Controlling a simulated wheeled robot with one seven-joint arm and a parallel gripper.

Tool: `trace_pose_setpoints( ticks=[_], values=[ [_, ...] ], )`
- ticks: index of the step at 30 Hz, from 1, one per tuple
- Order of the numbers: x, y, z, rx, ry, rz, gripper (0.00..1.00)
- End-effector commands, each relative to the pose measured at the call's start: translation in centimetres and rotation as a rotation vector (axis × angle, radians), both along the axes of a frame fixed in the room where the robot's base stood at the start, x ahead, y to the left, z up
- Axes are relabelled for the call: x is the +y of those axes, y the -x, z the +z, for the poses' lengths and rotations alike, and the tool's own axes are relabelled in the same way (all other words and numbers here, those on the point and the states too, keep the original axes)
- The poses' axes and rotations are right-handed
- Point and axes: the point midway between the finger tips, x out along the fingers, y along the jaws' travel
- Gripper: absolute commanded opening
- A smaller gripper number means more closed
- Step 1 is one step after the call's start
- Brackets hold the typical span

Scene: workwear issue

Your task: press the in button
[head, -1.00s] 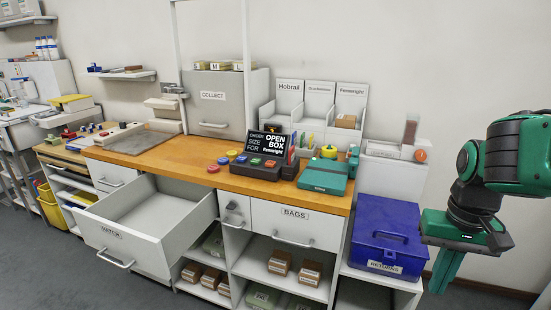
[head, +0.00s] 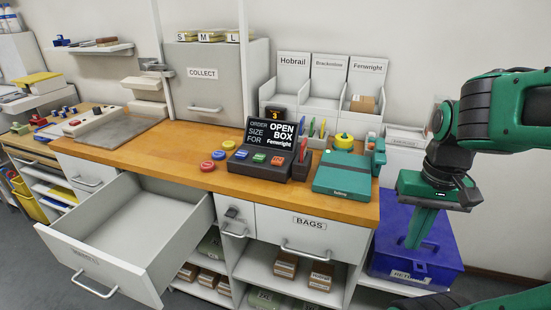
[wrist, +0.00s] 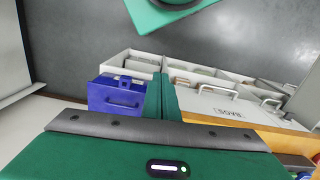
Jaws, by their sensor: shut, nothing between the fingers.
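I cannot read "in" on any button. My gripper (head: 413,245) is shut and empty, pointing down in front of the blue box at the right, apart from the buttons. Its fingers also show in the wrist view (wrist: 161,95).
A teal case (head: 342,174) lies right of the console. The blue lidded box (head: 430,262) stands low at the right. An open, empty drawer (head: 150,225) juts out at the front left. Pen holders and a yellow-topped green item (head: 344,142) stand behind the case.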

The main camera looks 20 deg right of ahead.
Motion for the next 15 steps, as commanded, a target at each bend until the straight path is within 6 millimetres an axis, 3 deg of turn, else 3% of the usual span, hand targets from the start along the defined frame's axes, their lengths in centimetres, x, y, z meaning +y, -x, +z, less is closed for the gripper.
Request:
trace_pose_setpoints(
  ticks=[4,7,11,15],
  values=[
    [0.0,0.8,0.5,-0.014,0.002,0.007,0.00],
    [-0.4,-0.2,0.9,-0.028,0.023,0.032,0.00],
    [-0.8,-4.3,1.7,-0.069,0.082,0.116,0.00],
    [-0.7,-10.9,3.2,-0.138,0.180,0.251,0.00]
  ],
)
